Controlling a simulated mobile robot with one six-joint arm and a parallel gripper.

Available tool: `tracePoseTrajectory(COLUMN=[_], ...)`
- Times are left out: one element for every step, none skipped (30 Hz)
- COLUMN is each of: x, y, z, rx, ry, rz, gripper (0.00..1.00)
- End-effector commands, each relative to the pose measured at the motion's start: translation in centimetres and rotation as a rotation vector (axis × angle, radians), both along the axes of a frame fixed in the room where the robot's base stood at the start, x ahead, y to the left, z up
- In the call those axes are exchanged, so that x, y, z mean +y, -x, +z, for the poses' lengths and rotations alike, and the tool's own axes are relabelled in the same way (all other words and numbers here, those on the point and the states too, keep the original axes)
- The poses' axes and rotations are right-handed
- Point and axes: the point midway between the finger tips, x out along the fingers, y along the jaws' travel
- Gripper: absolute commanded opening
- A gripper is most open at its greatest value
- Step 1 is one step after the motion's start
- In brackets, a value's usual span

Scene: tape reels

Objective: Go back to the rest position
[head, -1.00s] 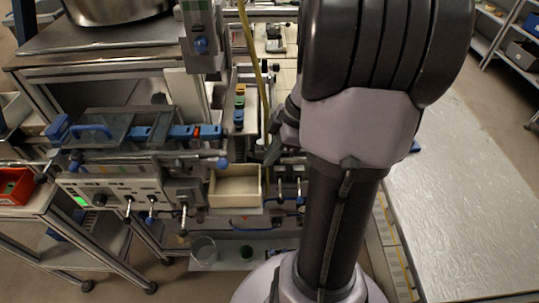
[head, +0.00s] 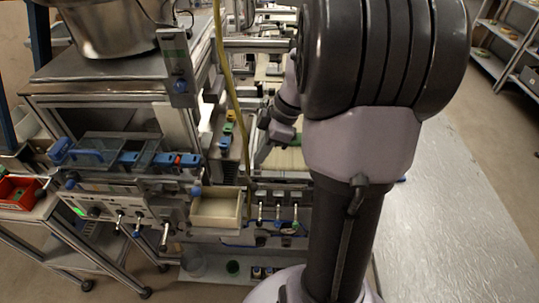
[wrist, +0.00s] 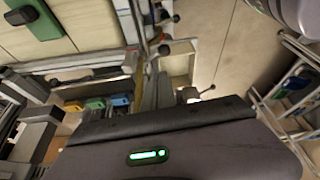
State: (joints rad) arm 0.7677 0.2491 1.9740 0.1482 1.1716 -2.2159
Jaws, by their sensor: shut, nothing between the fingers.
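My gripper (wrist: 157,82) shows in the wrist view as two grey fingers close together beyond its dark body with a green light. It is shut and holds nothing. In the head view, part of my gripper (head: 264,152) shows left of my arm, above the far side of the machine bench. My large dark and grey arm links fill the middle right of the head view and hide what lies behind them.
A cream open box (head: 217,222) sits at the machine's front, by a control panel (head: 117,211). A metal bowl (head: 112,28) stands above. A red bin (head: 18,190) is at left. A pale table (head: 450,225) at right looks clear. Shelves (head: 500,45) stand behind.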

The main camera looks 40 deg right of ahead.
Motion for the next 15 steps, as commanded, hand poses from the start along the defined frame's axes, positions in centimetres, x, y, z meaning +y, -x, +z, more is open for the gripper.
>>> tracePoseTrajectory(x=[0.0, 0.0, 0.0, 0.0, 0.0, 0.0, 0.0, 0.0, 0.0, 0.0, 0.0, 0.1, 0.5, 1.2, 2.8], y=[0.0, 0.0, 0.0, 0.0, 0.0, 0.0, 0.0, 0.0, 0.0, 0.0, 0.0, 0.0, -0.1, -0.1, -0.1], z=[0.0, 0.0, -0.1, -0.1, -0.1, -0.1, -0.1, -0.1, -0.1, -0.1, -0.1, 0.0, 0.2, 0.5, 1.1], rx=[0.0, 0.0, 0.0, 0.0, 0.0, 0.0, 0.0, 0.0, 0.0, 0.0, 0.0, 0.001, 0.003, 0.009, 0.02], ry=[0.0, 0.0, 0.0, 0.0, 0.0, 0.0, 0.0, 0.0, 0.0, 0.0, 0.0, 0.001, 0.001, 0.003, 0.007], rz=[0.0, 0.0, 0.0, 0.0, 0.0, 0.0, 0.0, 0.0, 0.0, 0.0, 0.0, -0.003, -0.014, -0.034, -0.081], gripper=[0.0, 0.0, 0.0, 0.0, 0.0, 0.0, 0.0, 0.0, 0.0, 0.0, 0.0, 0.0, 0.0, 0.0, 0.0])
